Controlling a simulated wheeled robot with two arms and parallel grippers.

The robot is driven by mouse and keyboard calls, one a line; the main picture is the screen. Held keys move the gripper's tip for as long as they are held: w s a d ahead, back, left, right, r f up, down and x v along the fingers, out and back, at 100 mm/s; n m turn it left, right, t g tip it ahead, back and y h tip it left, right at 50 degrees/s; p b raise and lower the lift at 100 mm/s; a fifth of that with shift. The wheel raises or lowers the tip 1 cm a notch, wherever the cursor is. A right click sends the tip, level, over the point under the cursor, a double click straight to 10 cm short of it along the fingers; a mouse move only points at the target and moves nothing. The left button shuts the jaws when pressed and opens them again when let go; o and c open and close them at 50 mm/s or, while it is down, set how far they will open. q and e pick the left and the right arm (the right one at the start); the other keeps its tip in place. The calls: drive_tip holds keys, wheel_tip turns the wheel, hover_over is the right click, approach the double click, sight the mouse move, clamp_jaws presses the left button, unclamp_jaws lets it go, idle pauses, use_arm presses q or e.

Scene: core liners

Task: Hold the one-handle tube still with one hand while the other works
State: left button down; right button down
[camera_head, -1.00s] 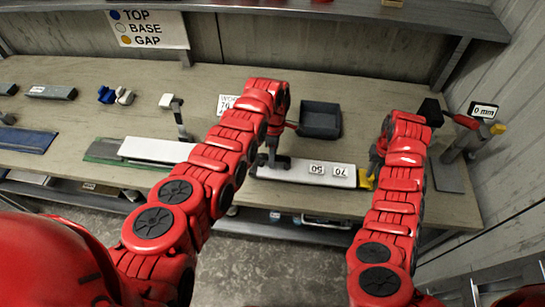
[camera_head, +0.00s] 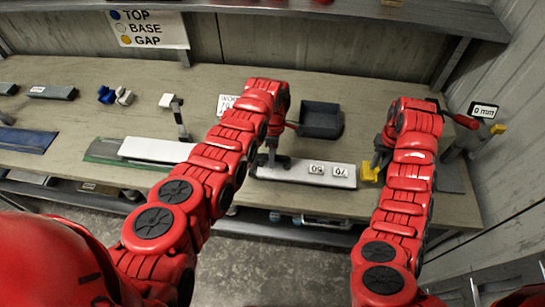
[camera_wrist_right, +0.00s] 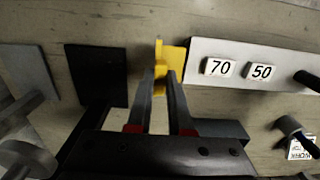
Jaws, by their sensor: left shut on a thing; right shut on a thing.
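The long white tube (camera_head: 300,172), with labels 70 and 50, lies along the front of the bench; its right part shows in the right wrist view (camera_wrist_right: 235,80). My left gripper (camera_head: 271,160) is shut at the tube's left part, though my arm partly hides the grip and the handle cannot be made out. A yellow end piece (camera_head: 369,172) is beside the tube's right end. My right gripper (camera_wrist_right: 167,82) is shut on the upright fin of this yellow piece (camera_wrist_right: 172,58). The piece sits very close to the tube end; I cannot tell whether they touch.
A dark open tray (camera_head: 320,120) stands behind the tube. A white strip on a green base (camera_head: 150,150) lies to the left. A stand with a red handle (camera_head: 460,120) and a "0 mm" sign (camera_head: 483,110) are at the right. Bare bench lies behind the tray.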

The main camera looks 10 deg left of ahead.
drive_tip(key=shift+r, duration=0.5)
use_arm(q)
drive_tip(key=c, duration=0.6)
unclamp_jaws()
drive_tip(key=r, duration=0.4)
drive_tip(key=w+r, duration=0.1)
drive_tip(key=r, duration=0.3)
drive_tip(key=w+r, duration=0.1)
drive_tip(key=r, duration=0.2)
drive_tip(key=shift+w+r, duration=0.2)
drive_tip(key=shift+r, duration=0.2)
